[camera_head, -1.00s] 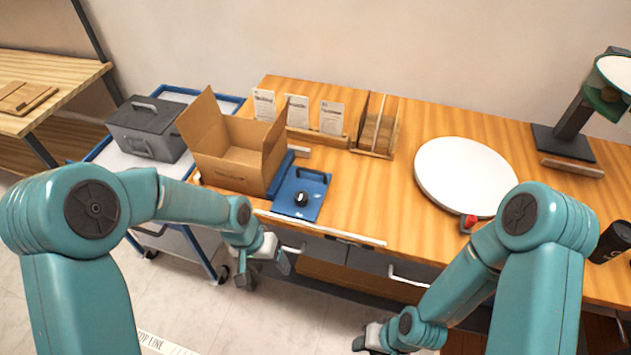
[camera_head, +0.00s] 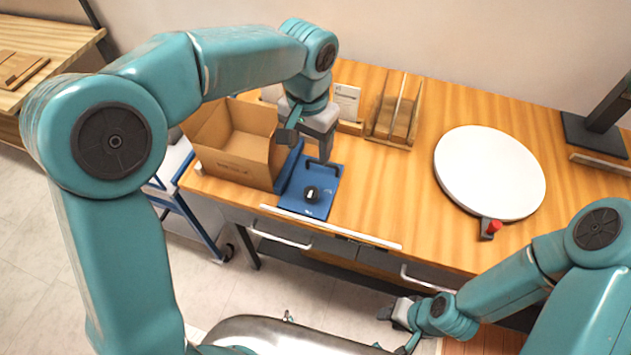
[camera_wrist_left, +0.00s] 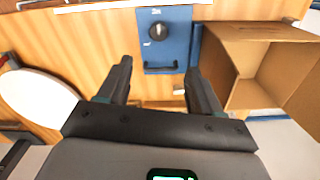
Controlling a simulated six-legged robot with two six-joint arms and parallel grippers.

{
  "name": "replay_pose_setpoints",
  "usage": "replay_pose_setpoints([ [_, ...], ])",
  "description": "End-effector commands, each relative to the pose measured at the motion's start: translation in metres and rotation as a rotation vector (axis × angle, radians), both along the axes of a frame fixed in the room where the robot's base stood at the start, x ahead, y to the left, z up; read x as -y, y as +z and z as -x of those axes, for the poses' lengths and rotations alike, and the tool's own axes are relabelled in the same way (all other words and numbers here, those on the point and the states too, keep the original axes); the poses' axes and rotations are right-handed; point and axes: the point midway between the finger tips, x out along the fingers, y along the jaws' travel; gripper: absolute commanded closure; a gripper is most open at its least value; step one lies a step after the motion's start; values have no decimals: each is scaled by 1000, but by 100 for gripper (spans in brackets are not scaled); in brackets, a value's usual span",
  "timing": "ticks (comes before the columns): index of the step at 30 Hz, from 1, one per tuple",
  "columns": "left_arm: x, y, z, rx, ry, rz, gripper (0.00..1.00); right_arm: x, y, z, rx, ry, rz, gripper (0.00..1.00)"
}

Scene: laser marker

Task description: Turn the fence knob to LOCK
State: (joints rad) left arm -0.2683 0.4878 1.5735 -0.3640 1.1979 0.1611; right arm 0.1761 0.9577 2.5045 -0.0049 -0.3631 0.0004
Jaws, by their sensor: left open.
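The fence knob (camera_head: 312,194) is a round black knob with a light pointer mark, on a blue plate (camera_head: 292,201) with a dark handle at its far edge. The knob also shows in the left wrist view (camera_wrist_left: 158,31), where small white labels on the plate are too small to read surely. My left gripper (camera_head: 307,150) is open and empty, above the far part of the plate and apart from the knob. In the wrist view its two fingers (camera_wrist_left: 157,78) point toward the plate.
An open cardboard box (camera_head: 232,165) stands left of the plate. A wooden rack (camera_head: 396,120) and a label card (camera_head: 346,100) stand behind. A white round turntable (camera_head: 489,172) with a red-tipped part (camera_head: 491,228) is to the right. The table between is clear.

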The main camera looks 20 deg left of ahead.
Motion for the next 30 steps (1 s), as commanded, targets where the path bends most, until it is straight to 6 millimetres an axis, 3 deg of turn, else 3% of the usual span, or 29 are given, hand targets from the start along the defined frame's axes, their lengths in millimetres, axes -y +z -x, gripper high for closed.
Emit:
replay_pose_setpoints([
  [5, -1, -27, 3, -10, 4, -3, 35, 0, 3, 0, -1, 0, 0, 62],
  [18, -3, -128, 3, -8, 5, 0, 35, 0, 16, 0, -1, 0, 0, 62],
  [24, -3, -155, 1, -5, 3, 0, 35, 0, 19, 0, 0, 0, 0, 62],
  [30, -3, -162, -1, -2, 3, 1, 35, 0, 19, 0, -1, 0, 0, 62],
])
